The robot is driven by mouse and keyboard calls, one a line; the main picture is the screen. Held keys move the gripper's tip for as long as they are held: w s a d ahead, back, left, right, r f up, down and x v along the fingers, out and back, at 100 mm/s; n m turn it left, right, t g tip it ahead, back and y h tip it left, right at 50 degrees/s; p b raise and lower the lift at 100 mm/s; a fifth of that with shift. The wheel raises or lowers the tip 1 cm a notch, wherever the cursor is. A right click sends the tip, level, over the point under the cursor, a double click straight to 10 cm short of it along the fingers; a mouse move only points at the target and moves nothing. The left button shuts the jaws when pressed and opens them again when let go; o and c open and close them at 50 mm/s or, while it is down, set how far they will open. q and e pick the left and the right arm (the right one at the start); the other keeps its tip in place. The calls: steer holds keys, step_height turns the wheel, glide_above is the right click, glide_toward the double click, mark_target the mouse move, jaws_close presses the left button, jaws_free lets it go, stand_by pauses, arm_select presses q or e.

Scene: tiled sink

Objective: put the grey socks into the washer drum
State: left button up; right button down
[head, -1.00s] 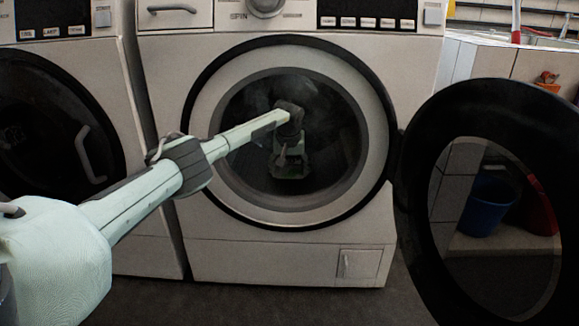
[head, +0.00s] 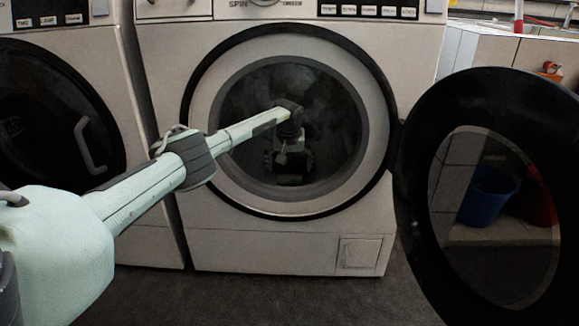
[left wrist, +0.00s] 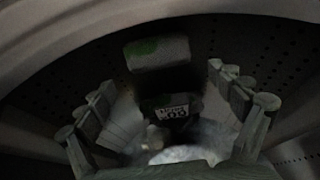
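The middle washer stands with its round opening facing me, and its dark drum (head: 335,155) shows inside the ring. My left arm reaches through the opening. My left gripper (head: 290,160) is inside the drum, pointing down, dim in the head view. In the left wrist view my left gripper (left wrist: 160,85) has its two fingers spread wide apart, with the perforated drum wall (left wrist: 262,40) around them. I cannot make out the grey socks for certain; a pale patch low between the fingers is too blurred to name. My right gripper is not in view.
The open washer door (head: 428,130) swings out on the right. A second washer (head: 150,215) stands at the left with its door shut. A blue bucket (head: 487,195) shows through the door glass. The dark floor (head: 300,300) in front is clear.

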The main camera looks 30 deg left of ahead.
arm_select(q)
steer(key=shift+r, duration=0.1)
steer(key=v, duration=0.7)
steer(key=shift+r, duration=0.2)
steer(key=shift+s+d, duration=0.1)
stand_by(0.5)
